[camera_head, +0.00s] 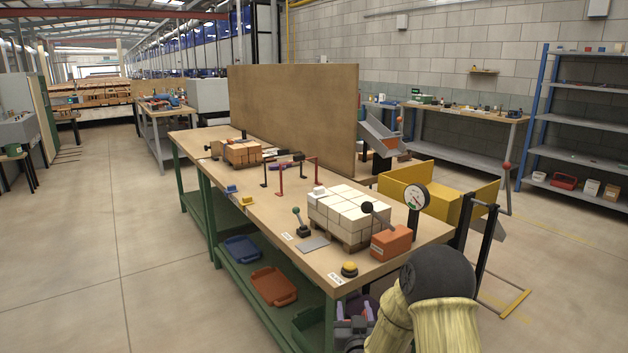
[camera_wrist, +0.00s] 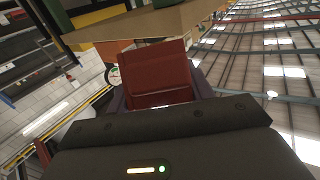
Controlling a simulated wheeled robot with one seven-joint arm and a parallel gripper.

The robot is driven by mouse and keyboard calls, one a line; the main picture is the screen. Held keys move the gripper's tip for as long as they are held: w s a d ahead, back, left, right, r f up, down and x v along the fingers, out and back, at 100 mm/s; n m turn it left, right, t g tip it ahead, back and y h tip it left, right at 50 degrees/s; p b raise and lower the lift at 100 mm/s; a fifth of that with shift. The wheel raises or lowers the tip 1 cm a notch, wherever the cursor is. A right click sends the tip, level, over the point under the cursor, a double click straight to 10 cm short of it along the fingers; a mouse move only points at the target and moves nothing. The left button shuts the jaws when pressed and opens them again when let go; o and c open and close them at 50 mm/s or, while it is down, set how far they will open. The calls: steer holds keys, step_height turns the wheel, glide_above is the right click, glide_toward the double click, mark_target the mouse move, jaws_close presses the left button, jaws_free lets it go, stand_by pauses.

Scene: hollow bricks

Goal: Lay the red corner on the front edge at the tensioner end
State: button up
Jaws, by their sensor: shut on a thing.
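My gripper (camera_wrist: 157,94) is shut on the red corner (camera_wrist: 155,68), an angled red piece that fills the middle of the wrist view. In the head view my gripper (camera_head: 356,318) is low at the near end of the table, below the tabletop and partly behind my arm; I cannot make out the red corner there. The stack of white bricks (camera_head: 345,211) stands on a wooden pallet on the table, apart from my gripper. Beside it is an orange box (camera_head: 391,242) with a black-knobbed lever, probably the tensioner. A round gauge (camera_head: 416,197) stands behind it.
The wooden tabletop (camera_head: 215,171) edge lies above my gripper. A yellow button (camera_head: 349,269), a green-knobbed lever (camera_head: 302,224) and thin red posts (camera_head: 281,181) stand on it. Orange bricks (camera_head: 243,152) sit farther back. A yellow chute (camera_head: 425,192) is at right. Trays (camera_head: 273,286) lie below.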

steer(key=s+d+f+p, duration=0.4)
steer(key=d+f, duration=0.1)
steer(key=f, duration=0.1)
steer(key=shift+d+f, duration=0.35)
steer(key=shift+d, duration=0.05)
steer(key=p, duration=0.3)
steer(key=shift+s+r+y, duration=0.1)
steer(key=shift+s+y, duration=0.05)
steer(key=shift+y, duration=0.15)
steer(key=shift+a+r+p, duration=0.1)
steer(key=shift+p, duration=0.7)
steer(key=r+p, duration=0.1)
steer(key=p, duration=0.2)
steer(key=r+p, duration=0.2)
steer(key=p, duration=0.2)
steer(key=r+p, duration=0.1)
steer(key=p, duration=0.3)
steer(key=shift+s+d+r, duration=0.15)
steer(key=shift+s+d, duration=0.05)
steer(key=shift+s, duration=0.05)
